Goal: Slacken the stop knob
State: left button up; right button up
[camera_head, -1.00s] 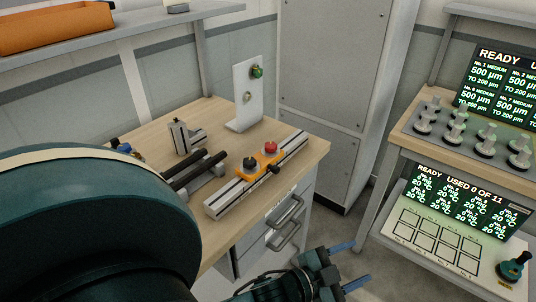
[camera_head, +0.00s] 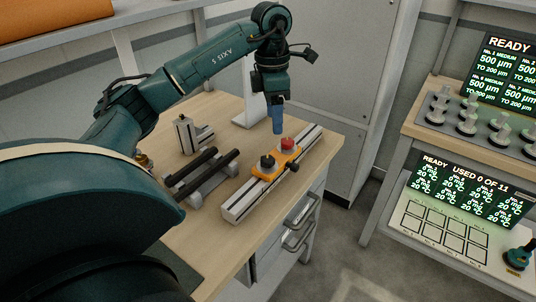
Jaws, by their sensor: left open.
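An orange carriage (camera_head: 272,171) sits on a silver slotted rail (camera_head: 240,207) on the wooden bench. It carries a black knob (camera_head: 267,161) on top and a red knob (camera_head: 288,143) near its far end. A smaller black knob (camera_head: 293,167) sticks out from its right side. I cannot tell which of these is the stop knob. My left gripper (camera_head: 278,127) hangs above and behind the red knob with its blue fingers pointing down. It is open and holds nothing; its fingers overlap in this view. My right gripper is out of view.
Black bars on a grey stand (camera_head: 201,178) and a small metal block (camera_head: 186,134) are left of the rail. An upright white plate (camera_head: 249,105) stands partly hidden behind my left gripper. A cabinet is behind the bench; a side bench with screens (camera_head: 468,183) stands right.

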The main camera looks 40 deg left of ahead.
aim_at(268, 158)
pick_arm(q)
jog(key=shift+y, duration=0.3)
jog(key=f, duration=0.4)
jog(key=a+f, duration=0.1)
jog(key=f, duration=0.3)
jog(key=f+p, duration=0.1)
jog(key=f, duration=0.3)
jog(key=shift+s+a+f, duration=0.1)
jog(key=shift+s+a, duration=0.05)
jog(key=shift+a, duration=0.2)
jog(key=c, duration=1)
